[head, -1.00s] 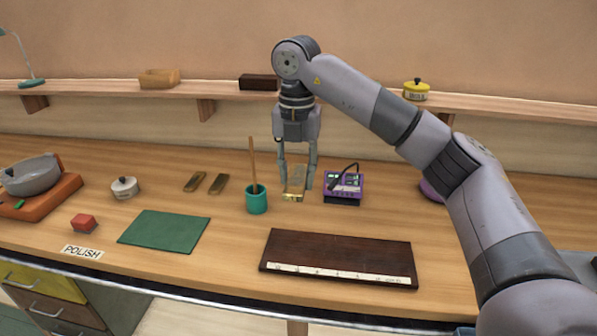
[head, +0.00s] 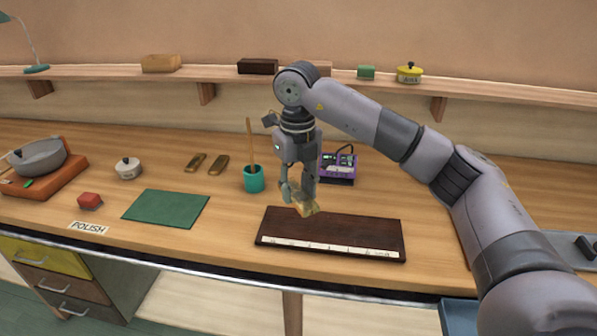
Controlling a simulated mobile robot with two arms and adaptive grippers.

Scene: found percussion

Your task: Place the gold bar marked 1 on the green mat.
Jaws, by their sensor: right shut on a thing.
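My right gripper (head: 305,200) is shut on a gold bar (head: 307,210). The bar is at the back edge of the dark wooden board (head: 365,232), over or close to it; I cannot tell whether they touch. Any mark on this bar is too small to read. The green mat (head: 165,207) lies flat and bare on the table, left of the gripper. Two duller brass-coloured bars (head: 195,162) and (head: 218,165) lie behind the mat. My left gripper is not in view.
A teal cup (head: 253,180) with a wooden stick stands between the mat and my right gripper. A purple device (head: 338,168) is behind the gripper.

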